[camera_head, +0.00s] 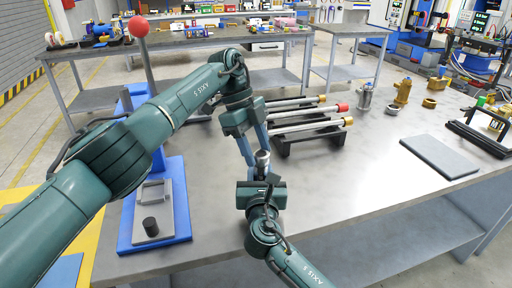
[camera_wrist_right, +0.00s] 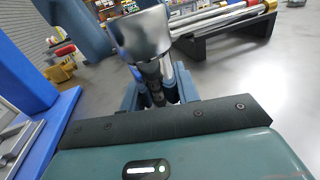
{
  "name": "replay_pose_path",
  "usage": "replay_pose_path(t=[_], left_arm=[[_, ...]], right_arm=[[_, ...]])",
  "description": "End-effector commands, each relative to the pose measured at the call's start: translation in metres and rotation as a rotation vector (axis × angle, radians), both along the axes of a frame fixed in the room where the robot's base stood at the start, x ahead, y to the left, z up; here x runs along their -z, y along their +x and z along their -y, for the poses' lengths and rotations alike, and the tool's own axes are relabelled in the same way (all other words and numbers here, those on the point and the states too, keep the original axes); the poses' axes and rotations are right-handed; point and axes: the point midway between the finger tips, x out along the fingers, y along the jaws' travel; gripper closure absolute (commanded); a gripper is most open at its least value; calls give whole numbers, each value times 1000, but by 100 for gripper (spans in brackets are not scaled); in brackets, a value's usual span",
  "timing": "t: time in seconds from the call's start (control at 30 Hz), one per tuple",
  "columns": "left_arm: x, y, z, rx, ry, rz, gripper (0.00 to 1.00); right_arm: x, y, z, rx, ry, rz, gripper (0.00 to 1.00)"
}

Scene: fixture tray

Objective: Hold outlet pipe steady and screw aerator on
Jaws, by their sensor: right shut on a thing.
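My right gripper (camera_head: 263,172) is just below, shut on a silver cylindrical part with a dark stem (camera_head: 262,157). In the right wrist view the wide silver end of this part (camera_wrist_right: 143,34) points up, above the right gripper (camera_wrist_right: 157,88). I cannot tell whether this part is the aerator. A blue left finger (camera_wrist_right: 74,24) shows beside it. Several silver pipes (camera_head: 298,112) with brass or red ends lie on a black rack behind.
A blue fixture (camera_head: 178,215) with a grey block and black cylinder stands left. A metal cylinder (camera_head: 365,97) and brass fittings (camera_head: 403,91) stand at the back right. A grey pad (camera_head: 440,157) lies right. The table (camera_head: 330,185) before the rack is clear.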

Motion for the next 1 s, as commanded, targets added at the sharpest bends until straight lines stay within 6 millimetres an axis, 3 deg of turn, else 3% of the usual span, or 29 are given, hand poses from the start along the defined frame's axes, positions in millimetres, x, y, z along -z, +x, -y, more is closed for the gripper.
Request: replay_pose_path(t=[0.33, 0.7, 1.0], left_arm=[[-2, 0, 0, -1, 2, -1, 48], [-43, 0, 0, -2, 2, 0, 48], [-45, 0, 0, -1, 3, 0, 47]], right_arm=[[1, -1, -1, -1, 3, -4, 100], [2, -1, -1, -2, 3, -4, 100], [2, -1, -1, -1, 3, -4, 100]])
